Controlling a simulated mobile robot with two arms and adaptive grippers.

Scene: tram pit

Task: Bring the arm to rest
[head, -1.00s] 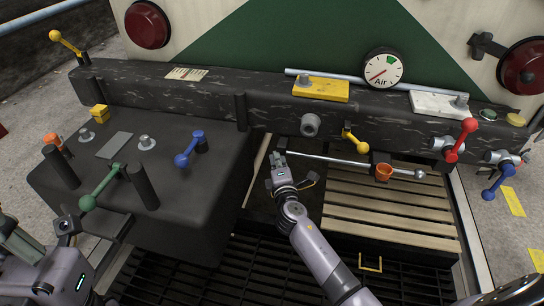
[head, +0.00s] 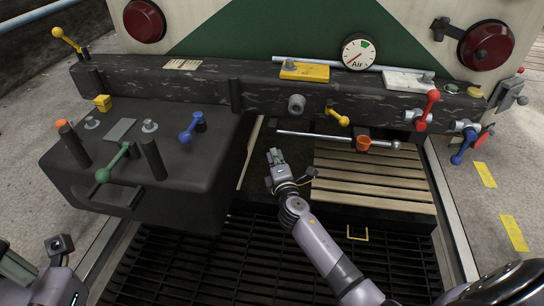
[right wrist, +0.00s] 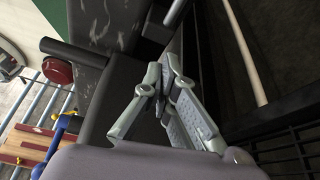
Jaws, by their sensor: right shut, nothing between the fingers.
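My right arm (head: 328,250) reaches up from the bottom right in the head view. Its gripper (head: 274,157) is shut and empty, in front of the dark beam and left of the wooden slats. In the right wrist view the same gripper (right wrist: 165,85) shows its fingers together with nothing between them. My left arm (head: 40,280) shows only in part at the bottom left corner; its fingers are outside the picture.
A dark box with a green lever (head: 115,160) and a blue lever (head: 192,127) stands left of the right gripper. A metal rod (head: 320,138) with an orange cup (head: 363,144) lies to its right. Wooden slats (head: 372,180) and a black grate (head: 200,265) lie below.

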